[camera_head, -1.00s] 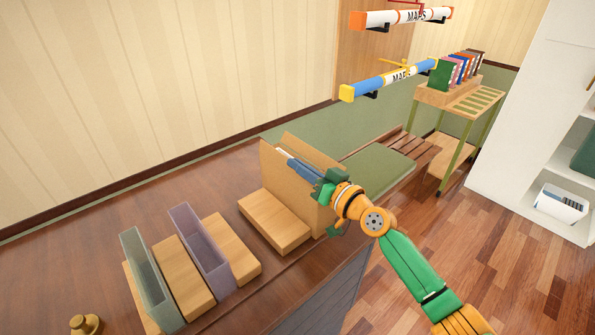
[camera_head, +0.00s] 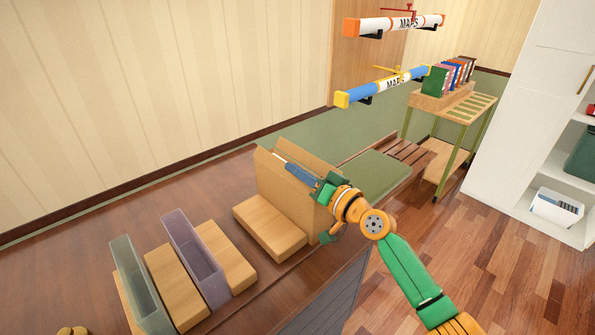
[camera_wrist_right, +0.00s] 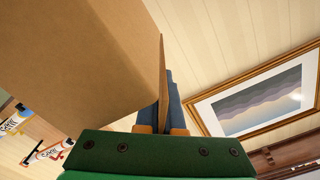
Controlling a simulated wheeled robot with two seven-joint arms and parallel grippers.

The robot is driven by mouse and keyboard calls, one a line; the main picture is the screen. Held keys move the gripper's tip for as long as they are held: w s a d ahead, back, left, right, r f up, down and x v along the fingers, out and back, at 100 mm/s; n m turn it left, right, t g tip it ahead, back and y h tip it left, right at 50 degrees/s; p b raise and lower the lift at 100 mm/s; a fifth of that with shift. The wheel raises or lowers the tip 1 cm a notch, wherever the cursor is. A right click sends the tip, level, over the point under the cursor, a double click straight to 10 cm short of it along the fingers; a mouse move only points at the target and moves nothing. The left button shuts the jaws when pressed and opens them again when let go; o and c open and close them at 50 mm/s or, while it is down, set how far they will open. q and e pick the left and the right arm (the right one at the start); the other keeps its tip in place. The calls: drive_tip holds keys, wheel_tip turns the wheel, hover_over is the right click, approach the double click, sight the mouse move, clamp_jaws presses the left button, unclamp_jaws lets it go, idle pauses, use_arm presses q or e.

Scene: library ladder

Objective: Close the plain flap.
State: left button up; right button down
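A brown cardboard box (camera_head: 285,190) stands at the table's edge in the head view. A second cardboard panel (camera_head: 311,158) rises behind its near panel. Which one is the plain flap I cannot tell. In the right wrist view, a broad cardboard face (camera_wrist_right: 90,55) fills the left, with a thin panel edge (camera_wrist_right: 162,80) beside a blue finger (camera_wrist_right: 175,100). My left gripper is out of view.
Wooden blocks (camera_head: 268,228) lie in front of the box. A purple open bin (camera_head: 196,260) and a grey-green one (camera_head: 142,285) stand at left. Two map tubes (camera_head: 385,86) hang above. A book cart (camera_head: 450,105) and white shelves (camera_head: 520,115) stand beyond the wooden floor.

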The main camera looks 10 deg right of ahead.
drive_tip(key=c, duration=1)
unclamp_jaws()
drive_tip(key=shift+c, duration=0.2)
drive_tip(key=shift+v, duration=3.55)
